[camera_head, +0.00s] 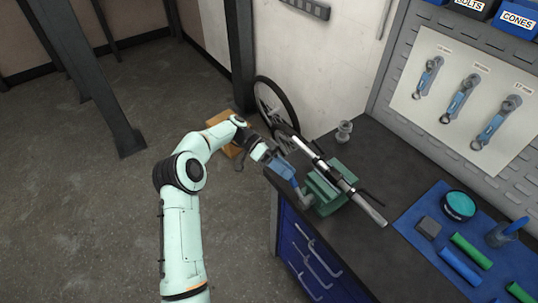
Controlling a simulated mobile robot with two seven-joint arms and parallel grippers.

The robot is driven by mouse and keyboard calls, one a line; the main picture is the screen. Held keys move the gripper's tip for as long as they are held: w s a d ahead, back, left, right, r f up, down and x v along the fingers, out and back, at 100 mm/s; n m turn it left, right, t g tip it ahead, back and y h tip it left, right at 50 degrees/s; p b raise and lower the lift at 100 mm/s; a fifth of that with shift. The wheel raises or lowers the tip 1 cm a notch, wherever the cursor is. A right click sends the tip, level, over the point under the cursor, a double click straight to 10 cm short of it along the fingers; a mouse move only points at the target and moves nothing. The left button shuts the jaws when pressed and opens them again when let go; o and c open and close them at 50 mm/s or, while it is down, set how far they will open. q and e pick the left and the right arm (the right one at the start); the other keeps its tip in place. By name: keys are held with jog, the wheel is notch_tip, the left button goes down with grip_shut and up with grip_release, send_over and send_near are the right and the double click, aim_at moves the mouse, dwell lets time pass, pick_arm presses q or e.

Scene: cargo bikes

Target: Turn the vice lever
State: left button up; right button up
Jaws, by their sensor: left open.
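The green vice (325,190) sits on the front left corner of the dark workbench (384,160). A long silver tube (368,208) lies across its top. The vice lever (306,200) is a small grey part low on the vice's left side. My left gripper (290,178) reaches in from the left with its blue fingers close to the lever. It is open. At this size I cannot tell whether the fingers touch the lever or stand around it. My right gripper is out of view.
A blue mat (412,214) with a teal tin (459,205) and rolls lies on the right of the bench. Wrenches (458,97) hang on the wall board. Blue drawers (297,247) are below. A bicycle wheel (261,101) stands behind. The floor at left is open.

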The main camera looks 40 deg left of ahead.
pick_arm(q)
jog(key=p+v, duration=0.2)
jog(key=v, duration=0.8)
jog(key=shift+a+p, duration=0.4)
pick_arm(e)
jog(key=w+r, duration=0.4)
pick_arm(q)
jog(key=shift+r, duration=0.1)
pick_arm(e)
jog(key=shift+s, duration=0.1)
